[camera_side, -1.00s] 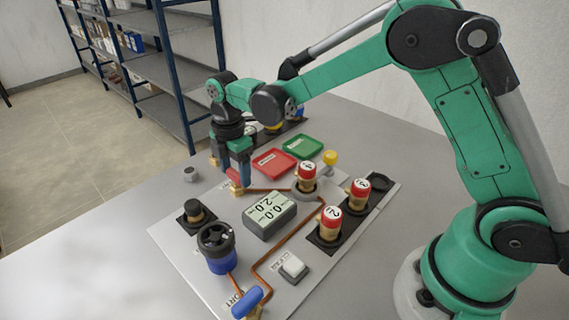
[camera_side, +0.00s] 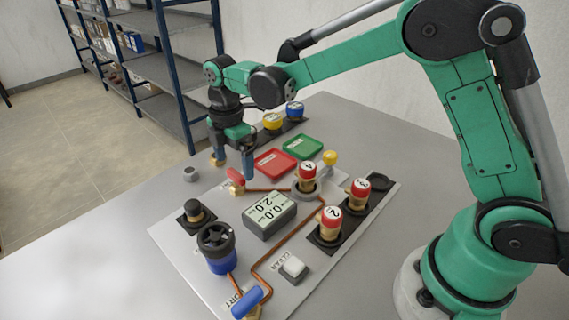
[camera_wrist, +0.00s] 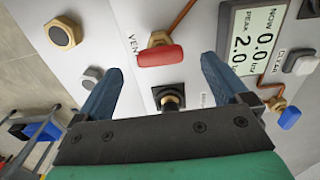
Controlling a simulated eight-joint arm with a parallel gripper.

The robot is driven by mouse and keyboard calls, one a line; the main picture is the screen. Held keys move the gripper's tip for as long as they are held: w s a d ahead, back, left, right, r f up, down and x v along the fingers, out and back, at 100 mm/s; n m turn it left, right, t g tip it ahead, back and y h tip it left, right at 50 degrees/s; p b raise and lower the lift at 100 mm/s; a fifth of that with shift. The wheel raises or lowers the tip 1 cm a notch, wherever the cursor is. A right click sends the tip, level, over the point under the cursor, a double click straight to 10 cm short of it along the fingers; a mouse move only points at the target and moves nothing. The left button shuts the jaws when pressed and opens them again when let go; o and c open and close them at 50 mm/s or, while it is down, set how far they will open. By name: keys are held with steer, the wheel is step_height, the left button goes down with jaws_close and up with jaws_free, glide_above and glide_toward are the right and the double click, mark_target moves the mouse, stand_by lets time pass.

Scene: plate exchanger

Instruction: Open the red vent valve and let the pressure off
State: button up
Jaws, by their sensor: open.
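The red vent valve (camera_side: 236,176) has a red handle on a brass body, with a copper pipe leaving it. In the wrist view the red handle (camera_wrist: 160,55) lies roughly across the pipe's line, beside a partly hidden "VENT" label. My gripper (camera_side: 232,168) is open and empty above and just behind the valve. Its two blue fingers (camera_wrist: 162,72) are spread wide, with the handle ahead between them and not touched. The gauge display (camera_side: 270,213) reads 0.0 now; in the wrist view the gauge (camera_wrist: 254,38) shows NOW 0.0 bar and PEAK 2.0.
A black knob (camera_side: 194,210), a black-and-blue handwheel (camera_side: 217,247) and a blue lever (camera_side: 247,302) stand on the panel. Numbered red-topped cartridges, such as number 4 (camera_side: 307,178), stand to the right. Red (camera_side: 275,162) and green (camera_side: 303,146) trays lie behind.

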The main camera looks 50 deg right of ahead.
mark_target(235, 172)
steer(key=shift+r, duration=1.55)
steer(key=shift+s+d+r, duration=0.1)
steer(key=shift+s+r, duration=0.05)
steer(key=shift+r, duration=0.1)
steer(key=s+d+r+m+t, duration=0.1)
steer(key=s+d+m+t, duration=0.1)
steer(key=s+m, duration=0.4)
steer(key=s+d+r+m+t, duration=0.2)
steer(key=s+m+t, duration=0.3)
steer(key=m, duration=0.7)
steer(key=shift+s+d+r, duration=0.3)
steer(key=shift+s+d, duration=0.35)
steer(key=shift+s, duration=0.6)
steer(key=shift+c, duration=0.2)
